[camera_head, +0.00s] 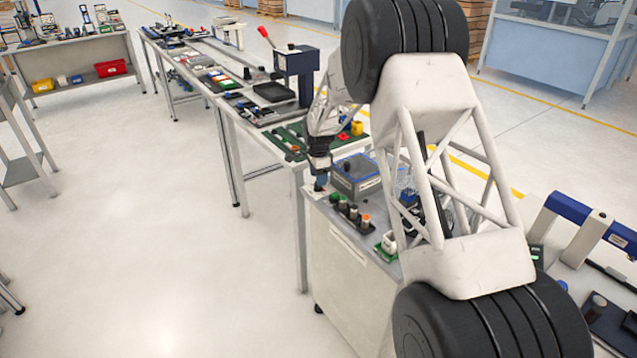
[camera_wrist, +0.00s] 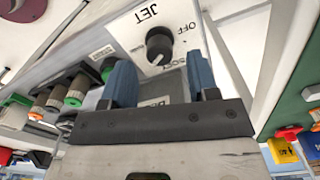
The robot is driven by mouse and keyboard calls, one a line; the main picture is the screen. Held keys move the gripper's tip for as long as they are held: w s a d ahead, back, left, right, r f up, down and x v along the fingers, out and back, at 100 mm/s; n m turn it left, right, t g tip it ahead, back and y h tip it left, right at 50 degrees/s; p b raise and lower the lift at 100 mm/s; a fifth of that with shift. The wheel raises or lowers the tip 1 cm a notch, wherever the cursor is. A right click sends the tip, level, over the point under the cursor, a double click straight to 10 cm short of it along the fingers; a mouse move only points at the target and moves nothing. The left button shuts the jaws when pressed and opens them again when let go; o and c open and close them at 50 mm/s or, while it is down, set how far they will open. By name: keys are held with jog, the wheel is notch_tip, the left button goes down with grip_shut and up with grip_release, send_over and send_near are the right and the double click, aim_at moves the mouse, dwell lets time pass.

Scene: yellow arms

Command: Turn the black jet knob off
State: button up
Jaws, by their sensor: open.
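The black jet knob (camera_wrist: 159,46) sits on a white plate (camera_wrist: 133,35) marked JET and OFF, with lettering rotated in the wrist view. My gripper (camera_wrist: 160,70) is open, with its two blue fingers apart and the knob showing in the gap just beyond their tips. The fingers do not visibly touch the knob. I cannot tell surely where the knob points. In the head view my gripper (camera_head: 320,184) is low over the left corner of the grey bench; the knob cannot be made out there.
A grey box with a blue-edged lid (camera_head: 356,176) stands close beside my gripper. A long table (camera_head: 228,112) with tools adjoins behind.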

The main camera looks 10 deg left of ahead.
jog(key=shift+f, duration=1.4)
jog(key=c, duration=0.9)
